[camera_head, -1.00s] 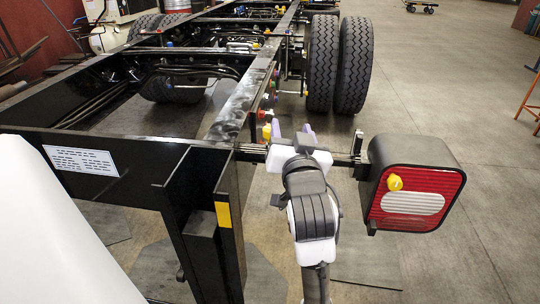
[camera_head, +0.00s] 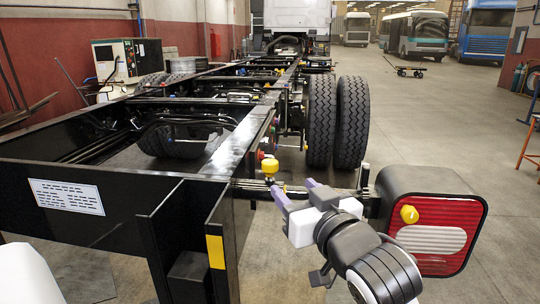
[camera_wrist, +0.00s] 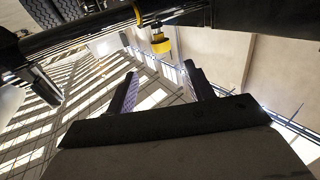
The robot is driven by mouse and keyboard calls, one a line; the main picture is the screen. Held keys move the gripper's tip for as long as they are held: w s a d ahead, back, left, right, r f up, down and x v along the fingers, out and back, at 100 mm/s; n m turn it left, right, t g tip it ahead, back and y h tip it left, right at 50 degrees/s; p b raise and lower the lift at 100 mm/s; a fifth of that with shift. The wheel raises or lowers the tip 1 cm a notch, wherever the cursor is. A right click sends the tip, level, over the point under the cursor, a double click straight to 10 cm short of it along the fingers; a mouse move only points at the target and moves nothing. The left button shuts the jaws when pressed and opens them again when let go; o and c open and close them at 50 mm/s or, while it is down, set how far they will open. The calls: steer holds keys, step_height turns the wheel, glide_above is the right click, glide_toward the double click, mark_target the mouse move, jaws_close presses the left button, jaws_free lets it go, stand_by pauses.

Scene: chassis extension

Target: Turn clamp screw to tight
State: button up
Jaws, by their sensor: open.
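A yellow knob (camera_head: 270,166), which looks like the clamp screw, stands by the black bar (camera_head: 328,192) between the chassis end and the tail light (camera_head: 432,236). In the wrist view the yellow knob (camera_wrist: 160,42) sits beside the bar, next to a yellow ring around it. My gripper (camera_head: 294,188) is open and empty, its purple-lined fingers pointing toward the bar, just right of and below the knob. In the wrist view, my fingers (camera_wrist: 163,84) are spread, with the knob beyond their tips and apart from them. The screw's thread cannot be made out.
The tail light carries another yellow knob (camera_head: 409,214) close to the right of my wrist. The black chassis frame (camera_head: 110,170) fills the left. Twin tyres (camera_head: 338,120) stand behind the bar.

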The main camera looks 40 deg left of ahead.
mark_target(272, 167)
steer(key=p+x, duration=0.6)
steer(key=x, duration=0.6)
steer(key=shift+a+p, duration=0.25)
steer(key=shift+p, duration=0.15)
steer(key=c, duration=1)
steer(key=shift+o, duration=0.2)
steer(key=shift+r+m+t+p, duration=0.15)
steer(key=shift+m+t+p, duration=0.15)
steer(key=shift+t, duration=0.1)
